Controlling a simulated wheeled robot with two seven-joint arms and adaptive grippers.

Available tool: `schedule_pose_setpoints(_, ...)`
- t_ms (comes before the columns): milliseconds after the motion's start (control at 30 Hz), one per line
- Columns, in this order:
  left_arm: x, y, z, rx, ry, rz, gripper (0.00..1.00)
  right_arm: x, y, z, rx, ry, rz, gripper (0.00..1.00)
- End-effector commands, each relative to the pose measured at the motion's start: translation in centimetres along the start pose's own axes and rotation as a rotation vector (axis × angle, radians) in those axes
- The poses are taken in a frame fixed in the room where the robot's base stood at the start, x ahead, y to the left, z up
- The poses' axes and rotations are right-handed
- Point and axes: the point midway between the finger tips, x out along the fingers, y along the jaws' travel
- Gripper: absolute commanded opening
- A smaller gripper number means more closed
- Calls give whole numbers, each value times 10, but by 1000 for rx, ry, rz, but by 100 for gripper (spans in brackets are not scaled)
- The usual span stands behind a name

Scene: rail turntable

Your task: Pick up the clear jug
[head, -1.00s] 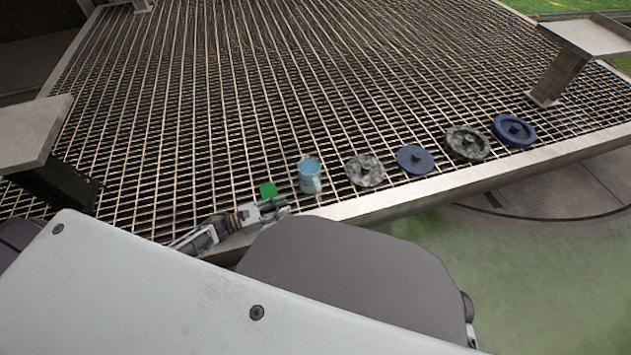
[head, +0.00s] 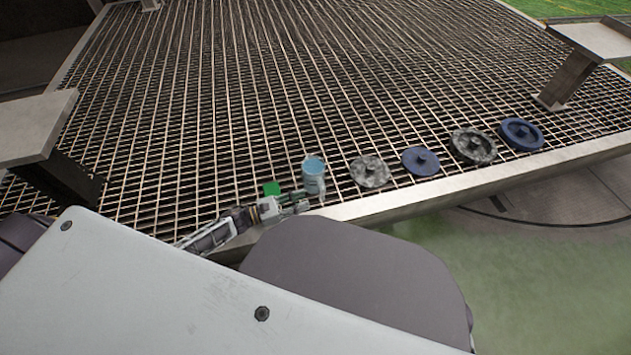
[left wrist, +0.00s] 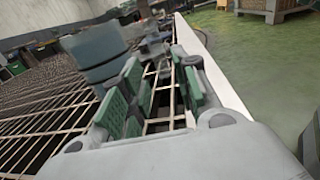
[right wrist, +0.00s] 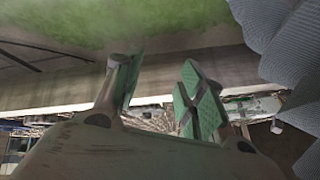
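The clear jug (head: 313,177) stands upright on the metal grating near its front edge, with bluish contents. In the left wrist view the jug (left wrist: 95,50) is ahead and to the left of the fingers, not between them. My left gripper (head: 302,201) is close beside the jug, on its near left side. In the left wrist view my left gripper (left wrist: 155,95) has its green-padded fingers apart with nothing held between them. My right gripper (right wrist: 160,90) shows in its own wrist view, fingers apart and empty. It is not visible in the head view.
To the right, in a row, lie a grey speckled lid (head: 370,171), a blue lid (head: 420,161), another speckled lid (head: 474,146) and a dark blue lid (head: 521,133). The pale front rail (head: 400,198) borders the grating.

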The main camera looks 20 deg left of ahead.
Motion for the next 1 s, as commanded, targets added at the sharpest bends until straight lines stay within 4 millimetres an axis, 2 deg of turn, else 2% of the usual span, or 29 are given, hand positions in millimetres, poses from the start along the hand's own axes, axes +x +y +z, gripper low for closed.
schedule_pose_setpoints(100,16,0,0,1,-2,-1,30,6,1,2,5,17,-4,40)
schedule_pose_setpoints(233,27,0,-1,0,0,0,30,10,1,3,11,29,-8,40)
schedule_pose_setpoints(433,32,0,0,0,1,0,30,14,2,11,17,22,-9,40)
schedule_pose_setpoints(767,34,0,0,0,0,0,30,13,1,9,16,27,-10,40)
schedule_pose_setpoints(1000,54,1,0,1,-2,-1,30,22,2,9,22,54,-19,40)
